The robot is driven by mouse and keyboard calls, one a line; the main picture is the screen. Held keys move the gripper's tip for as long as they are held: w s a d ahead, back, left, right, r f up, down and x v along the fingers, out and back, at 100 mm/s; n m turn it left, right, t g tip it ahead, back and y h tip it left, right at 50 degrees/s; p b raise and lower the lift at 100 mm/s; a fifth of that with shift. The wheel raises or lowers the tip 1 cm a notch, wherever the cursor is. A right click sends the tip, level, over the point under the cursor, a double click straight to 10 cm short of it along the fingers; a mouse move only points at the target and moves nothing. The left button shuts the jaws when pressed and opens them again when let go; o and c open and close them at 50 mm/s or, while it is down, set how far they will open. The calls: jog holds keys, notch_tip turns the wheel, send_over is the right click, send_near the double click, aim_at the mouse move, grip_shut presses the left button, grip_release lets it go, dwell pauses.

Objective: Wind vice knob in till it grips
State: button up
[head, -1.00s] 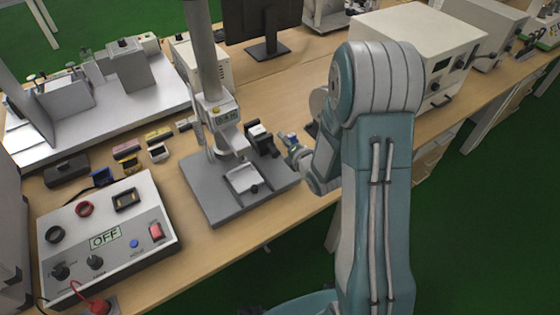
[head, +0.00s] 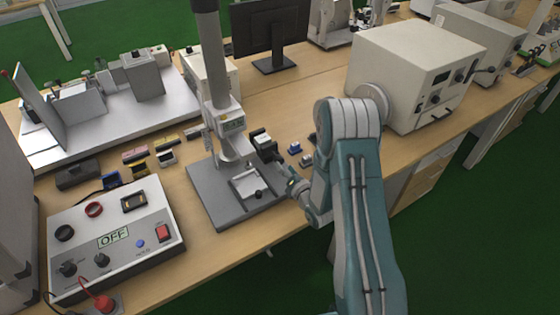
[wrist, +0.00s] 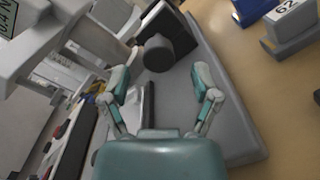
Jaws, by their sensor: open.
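The small vice (head: 243,187) is a pale frame on the grey base plate of the column stand. Its dark round knob (head: 259,194) is at the front of it, on the side towards me. My gripper (head: 289,182) hangs by the right edge of the base plate, to the right of the knob and apart from it. In the wrist view my gripper (wrist: 160,77) is open with nothing between its fingers. A dark cylindrical handle (wrist: 157,52) on a black crank lies just beyond the fingertips.
The stand's black crank (head: 264,146) sticks out right of the column, above my gripper. Small blocks (head: 294,148) lie behind it. A control box (head: 115,238) reading OFF stands at front left. A large cream instrument (head: 400,70) stands at back right.

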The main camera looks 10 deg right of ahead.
aim_at(281, 163)
jog(key=shift+x, duration=1.8)
jog(key=shift+s, duration=0.1)
grip_shut()
jog(key=m, duration=0.5)
jog(key=shift+m, duration=0.3)
jog(key=m, duration=0.4)
jog(key=shift+f+m+g, duration=0.15)
jog(key=shift+m+g, duration=0.15)
jog(key=shift+d, duration=0.1)
